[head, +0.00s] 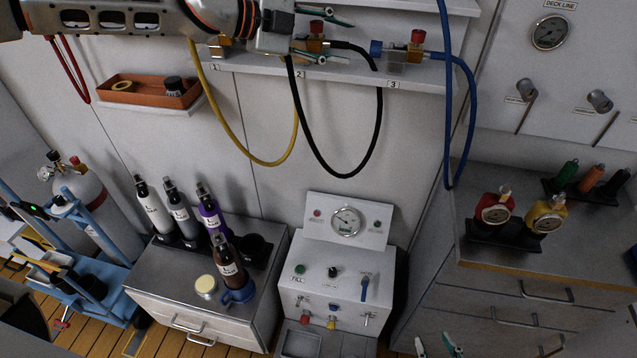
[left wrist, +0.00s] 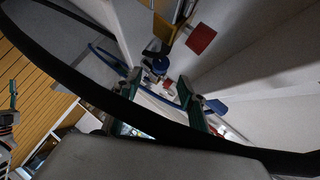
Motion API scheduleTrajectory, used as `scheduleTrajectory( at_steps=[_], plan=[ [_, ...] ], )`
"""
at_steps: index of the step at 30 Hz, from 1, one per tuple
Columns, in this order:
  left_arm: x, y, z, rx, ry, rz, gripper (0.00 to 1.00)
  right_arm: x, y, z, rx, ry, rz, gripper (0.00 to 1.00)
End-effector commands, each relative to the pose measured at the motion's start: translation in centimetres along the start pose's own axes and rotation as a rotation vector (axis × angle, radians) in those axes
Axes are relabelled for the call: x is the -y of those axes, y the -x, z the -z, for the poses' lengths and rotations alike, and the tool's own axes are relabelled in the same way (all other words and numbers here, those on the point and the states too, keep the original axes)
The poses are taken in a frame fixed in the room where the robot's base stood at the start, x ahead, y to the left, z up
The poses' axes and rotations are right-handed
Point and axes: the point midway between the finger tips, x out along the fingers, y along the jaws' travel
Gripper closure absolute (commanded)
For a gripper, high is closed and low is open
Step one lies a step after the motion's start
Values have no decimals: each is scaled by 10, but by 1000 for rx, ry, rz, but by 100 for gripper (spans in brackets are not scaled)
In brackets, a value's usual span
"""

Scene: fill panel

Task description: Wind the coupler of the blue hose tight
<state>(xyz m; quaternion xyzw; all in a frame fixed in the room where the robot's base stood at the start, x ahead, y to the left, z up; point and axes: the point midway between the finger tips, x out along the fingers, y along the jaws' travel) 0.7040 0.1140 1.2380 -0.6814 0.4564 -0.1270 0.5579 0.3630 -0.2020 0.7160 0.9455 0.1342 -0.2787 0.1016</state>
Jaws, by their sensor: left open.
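The blue hose (head: 471,100) hangs from above, loops low and rises to the right side of the shelf fitting at label 3. That fitting has a brass body with a red knob (head: 416,37). A blue cylindrical coupler (head: 376,48) shows at the fitting's left side; I cannot tell how tight it is. My left gripper (head: 338,39) is open, its teal fingertips just left of the coupler, apart from it. In the left wrist view a blue round part (left wrist: 160,64) lies beyond the fingers. My right gripper (head: 437,346) shows only its tips, apart and empty, at the bottom edge.
A black hose (head: 381,120) hangs beside the left gripper and crosses close before its wrist camera. A yellow hose (head: 235,125) hangs further left. The fill panel (head: 338,270) stands below. Bottles (head: 210,215) stand on the left cabinet. The wall below the shelf is clear between hoses.

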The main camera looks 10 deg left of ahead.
Motion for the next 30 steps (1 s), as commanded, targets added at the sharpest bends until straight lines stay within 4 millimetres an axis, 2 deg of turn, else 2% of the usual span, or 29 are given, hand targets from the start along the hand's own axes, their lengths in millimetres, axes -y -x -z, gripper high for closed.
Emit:
scheduleTrajectory(
  at_steps=[1,15,30],
  plan=[
    [-10,-8,5,-16,5,-11,59,0,0,0,0,0,0,63],
    [-55,-55,52,-142,35,-23,59,0,-1,-1,0,0,0,63],
    [-104,-96,114,-301,111,4,59,1,-2,-2,0,0,0,63]
  ],
)
